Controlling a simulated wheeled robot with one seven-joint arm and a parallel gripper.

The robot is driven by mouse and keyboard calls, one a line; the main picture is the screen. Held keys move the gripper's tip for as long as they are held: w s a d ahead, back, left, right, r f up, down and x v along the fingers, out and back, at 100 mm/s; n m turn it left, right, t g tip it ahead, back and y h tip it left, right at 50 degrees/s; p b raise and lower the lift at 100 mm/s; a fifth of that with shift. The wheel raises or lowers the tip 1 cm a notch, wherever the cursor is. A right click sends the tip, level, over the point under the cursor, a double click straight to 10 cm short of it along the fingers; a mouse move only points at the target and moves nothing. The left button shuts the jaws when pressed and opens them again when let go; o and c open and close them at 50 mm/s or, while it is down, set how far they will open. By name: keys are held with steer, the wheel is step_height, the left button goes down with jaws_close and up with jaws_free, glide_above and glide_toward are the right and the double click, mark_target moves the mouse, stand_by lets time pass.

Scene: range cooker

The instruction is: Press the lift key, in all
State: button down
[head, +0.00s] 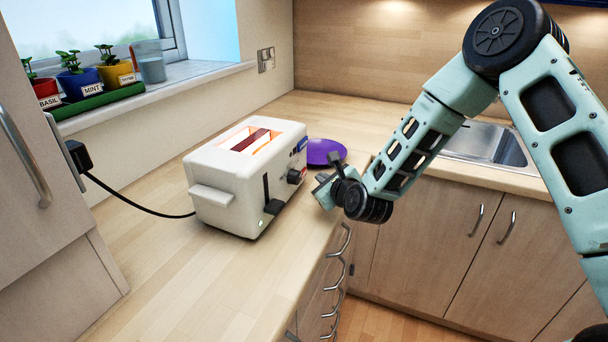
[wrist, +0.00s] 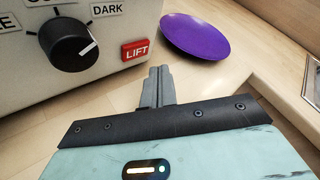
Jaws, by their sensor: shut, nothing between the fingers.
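The white toaster (head: 222,170) stands on the counter, its slots glowing orange, with something dark red-brown in one slot. Its front lever (head: 273,206) sits low, and a small green light shows beside it. In the wrist view the red key marked LIFT (wrist: 135,50) is on the toaster's front face, right of a black dial (wrist: 72,40) and below the word DARK. My gripper (wrist: 159,73) is shut and empty, its fingertips just below and right of the key, apart from it in the picture. In the head view my gripper (head: 322,181) is right of the toaster.
A purple plate (head: 325,152) lies on the counter behind my gripper. A black cord (head: 135,204) runs from the toaster to a wall plug. The counter edge drops to drawers below my gripper. Potted herbs (head: 75,80) stand on the sill; a sink (head: 485,143) is at right.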

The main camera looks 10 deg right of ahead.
mark_target(306, 173)
steer(key=shift+w+a, duration=0.45)
steer(key=shift+a, duration=0.25)
steer(key=shift+w, duration=0.1)
stand_by(1.5)
steer(key=shift+w+a+b, duration=0.2)
steer(key=shift+a+b, duration=0.1)
steer(key=shift+a, duration=0.05)
steer(key=shift+w+a, duration=0.2)
steer(key=shift+a, duration=0.1)
stand_by(0.8)
steer(key=shift+d, duration=0.1)
steer(key=shift+s+d+b, duration=0.35)
steer(key=shift+s+d, duration=0.15)
steer(key=shift+d, duration=0.05)
steer(key=shift+s+d, duration=0.75)
steer(key=shift+d, duration=0.3)
steer(key=shift+s+d, duration=0.7)
steer(key=shift+d, duration=0.3)
